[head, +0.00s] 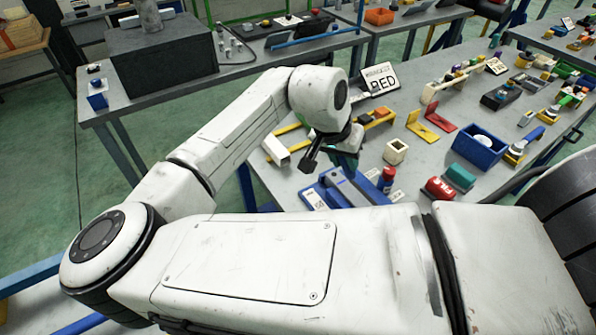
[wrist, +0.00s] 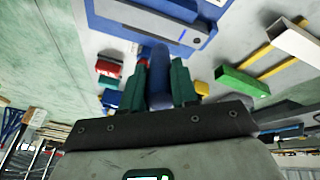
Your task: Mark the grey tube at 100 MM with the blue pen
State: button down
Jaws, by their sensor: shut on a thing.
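My gripper (wrist: 156,84) has two dark green fingers shut on a dark blue rod-shaped body, which I take to be the blue pen (wrist: 159,66). The pen's far end points at a blue holder (wrist: 206,43), where a pale grey bar (wrist: 150,20) lies lengthwise. This may be the grey tube; no scale or marks are readable. In the head view my gripper (head: 344,162) is above the blue holder (head: 318,199), and the wrist partly hides that area. I cannot tell whether the pen touches the bar.
A whitish square tube (head: 275,150) lies by yellow strips left of the holder; it also shows in the wrist view (wrist: 297,41). Clear bench lies around the cream block (head: 396,152).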

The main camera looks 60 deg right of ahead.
aim_at(348, 173)
jog(key=shift+s+d+r+m, duration=0.2)
jog(key=shift+s+r+m, duration=0.15)
jog(key=shift+s, duration=0.3)
jog(key=shift+f+b, duration=1.9)
jog(key=shift+f, duration=1.05)
jog(key=shift+f, duration=0.5)
dwell(0.3)
jog(key=shift+r+p, duration=3.15)
jog(key=shift+r, duration=0.9)
jog(key=shift+w, duration=0.1)
